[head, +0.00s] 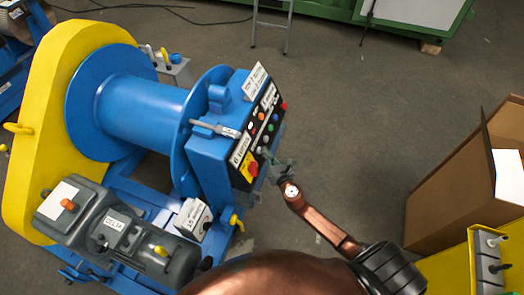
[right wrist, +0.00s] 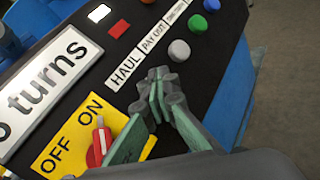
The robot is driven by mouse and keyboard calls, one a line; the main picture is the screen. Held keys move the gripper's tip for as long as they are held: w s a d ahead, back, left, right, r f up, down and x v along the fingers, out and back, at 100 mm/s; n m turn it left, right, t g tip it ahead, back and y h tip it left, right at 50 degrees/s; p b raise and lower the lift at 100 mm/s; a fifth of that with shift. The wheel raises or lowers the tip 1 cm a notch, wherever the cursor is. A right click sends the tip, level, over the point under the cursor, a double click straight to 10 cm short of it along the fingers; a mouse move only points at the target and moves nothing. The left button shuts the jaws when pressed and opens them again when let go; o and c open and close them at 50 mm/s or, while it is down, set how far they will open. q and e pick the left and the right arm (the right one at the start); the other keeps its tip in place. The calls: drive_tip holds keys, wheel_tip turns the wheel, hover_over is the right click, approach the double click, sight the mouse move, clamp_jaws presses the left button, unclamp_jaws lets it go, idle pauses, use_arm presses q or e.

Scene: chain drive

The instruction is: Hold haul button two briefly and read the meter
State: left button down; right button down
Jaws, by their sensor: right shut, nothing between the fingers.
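The black control panel (right wrist: 215,70) is on the blue winch's box and carries several round buttons. A grey-white button (right wrist: 179,50) is just beyond my right fingertips, beside strips reading HAUL (right wrist: 123,72) and PAY OUT (right wrist: 153,39). Which button is haul two, I cannot tell. My right gripper (right wrist: 159,78) is shut and empty, its tips close to the HAUL strip; contact is unclear. It also shows in the head view (head: 266,154), over the panel's lower right edge. A large white plate ending in "turns" (right wrist: 45,85) is partly cut off; no meter reading is legible. My left gripper is out of view.
A red switch (right wrist: 101,140) on a yellow OFF/ON plate (right wrist: 70,135) is close to my right fingers. Green (right wrist: 198,23) and blue (right wrist: 212,5) buttons are farther up. A winch drum (head: 145,108) is left, a cardboard box (head: 445,195) right. Floor between is clear.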

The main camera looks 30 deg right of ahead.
idle(0.6)
drive_tip(key=shift+s+d+r, duration=0.45)
drive_tip(key=shift+s+d, duration=0.1)
drive_tip(key=shift+s, duration=0.05)
drive_tip(key=s+d+r, duration=0.1)
drive_tip(key=s+d+r+p, duration=0.1)
drive_tip(key=s+d, duration=0.1)
drive_tip(key=shift+s+r+p, duration=0.1)
drive_tip(key=shift+s+p, duration=0.1)
drive_tip(key=shift+p, duration=0.1)
idle(0.6)
